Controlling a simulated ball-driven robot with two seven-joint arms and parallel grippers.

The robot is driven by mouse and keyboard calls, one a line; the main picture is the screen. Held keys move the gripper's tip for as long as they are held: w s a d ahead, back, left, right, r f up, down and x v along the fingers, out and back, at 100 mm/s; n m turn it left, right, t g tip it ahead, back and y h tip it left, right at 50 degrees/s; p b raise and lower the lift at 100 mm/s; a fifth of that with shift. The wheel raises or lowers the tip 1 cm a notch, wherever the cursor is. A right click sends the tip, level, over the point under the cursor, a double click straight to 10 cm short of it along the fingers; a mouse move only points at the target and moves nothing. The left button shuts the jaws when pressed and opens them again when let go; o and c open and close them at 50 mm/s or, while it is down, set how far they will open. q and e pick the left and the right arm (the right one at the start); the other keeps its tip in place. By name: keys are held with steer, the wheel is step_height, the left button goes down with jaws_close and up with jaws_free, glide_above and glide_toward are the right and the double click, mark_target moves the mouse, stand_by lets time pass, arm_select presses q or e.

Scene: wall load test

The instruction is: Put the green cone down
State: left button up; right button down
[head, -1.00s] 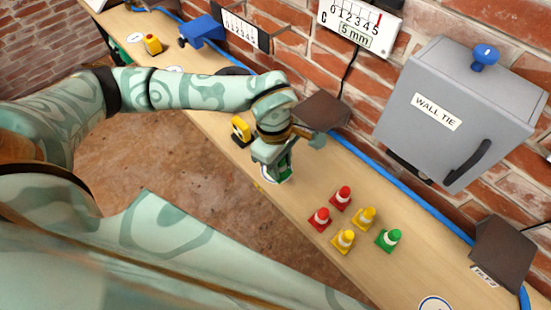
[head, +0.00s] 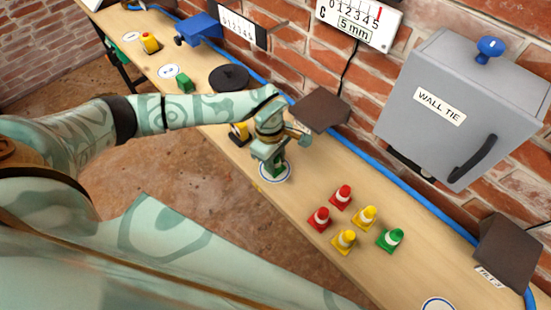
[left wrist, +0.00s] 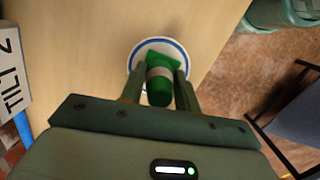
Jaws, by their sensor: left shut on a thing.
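My left gripper (head: 270,162) is shut on a green cone (head: 278,170) with a white band. The cone is upright at a white round mark with a blue ring (head: 264,178) on the bench. The left wrist view shows the green cone (left wrist: 161,92) between the two fingers of my left gripper (left wrist: 160,82), with its square base over the ringed mark (left wrist: 152,45). I cannot tell whether the base touches the mark. My right gripper is not in view.
A second green cone (head: 390,239), red cones (head: 341,196) and yellow cones (head: 344,241) stand to the right on the bench (head: 300,245). A yellow item (head: 239,132) stands just left of the gripper. A grey wall box (head: 455,110) hangs at right. A dark plate (head: 319,110) is behind.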

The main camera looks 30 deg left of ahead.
arm_select(q)
steer(key=o, duration=1)
steer(key=shift+f, duration=0.1)
steer(key=r, duration=0.4)
steer(key=a+r+p, duration=0.1)
steer(key=r, duration=0.7)
steer(key=shift+w+a+r, duration=0.1)
steer(key=shift+a, duration=0.1)
